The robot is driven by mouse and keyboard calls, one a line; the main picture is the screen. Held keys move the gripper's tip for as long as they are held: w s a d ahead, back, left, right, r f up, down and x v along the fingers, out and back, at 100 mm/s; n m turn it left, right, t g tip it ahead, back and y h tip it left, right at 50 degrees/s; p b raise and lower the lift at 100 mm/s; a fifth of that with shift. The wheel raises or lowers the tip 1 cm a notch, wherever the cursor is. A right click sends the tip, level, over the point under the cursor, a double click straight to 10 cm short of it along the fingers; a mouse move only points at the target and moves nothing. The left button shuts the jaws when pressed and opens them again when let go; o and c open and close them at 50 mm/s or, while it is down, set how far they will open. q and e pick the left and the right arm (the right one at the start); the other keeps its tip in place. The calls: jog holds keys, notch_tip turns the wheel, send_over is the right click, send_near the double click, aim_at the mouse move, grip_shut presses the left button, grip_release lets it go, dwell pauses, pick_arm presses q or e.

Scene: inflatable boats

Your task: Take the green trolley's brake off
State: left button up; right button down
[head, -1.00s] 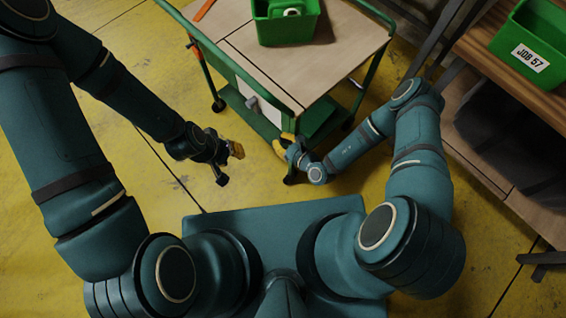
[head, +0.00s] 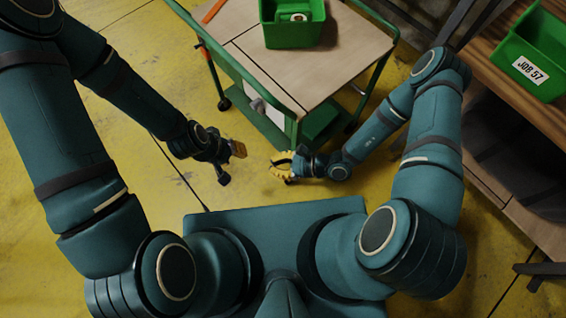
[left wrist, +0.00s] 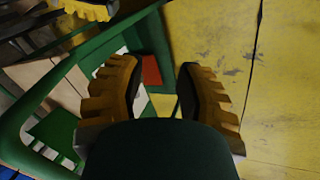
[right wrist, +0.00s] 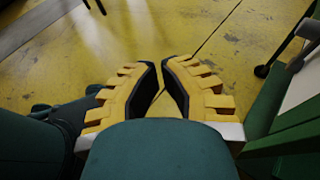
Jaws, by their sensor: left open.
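The green trolley (head: 292,128) with pale wooden top stands ahead of me in the head view. Its near corner also shows as green frame in the left wrist view (left wrist: 92,52), with a small red piece (left wrist: 151,70) beyond the fingers. I cannot tell whether that is the brake, or how the brake is set. My left gripper (head: 238,149) is open and empty, left of the trolley's near corner. My right gripper (head: 278,164) is partly open and empty, just in front of that corner; only a narrow gap separates its fingertips in the right wrist view (right wrist: 162,66).
A green bin (head: 293,34) and an orange item (head: 213,11) lie on the trolley top. A wooden bench (head: 520,97) with a green bin labelled JOB 57 (head: 535,52) stands at right. The yellow floor (head: 130,165) is clear at left.

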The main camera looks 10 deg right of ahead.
jog(key=s+d+r+n+g+h, duration=0.1)
jog(key=s+r+n+g, duration=0.2)
jog(key=s+n+g, duration=0.3)
jog(key=shift+d+h+p, duration=0.15)
jog(key=shift+h+p, duration=0.25)
jog(key=shift+s, duration=0.1)
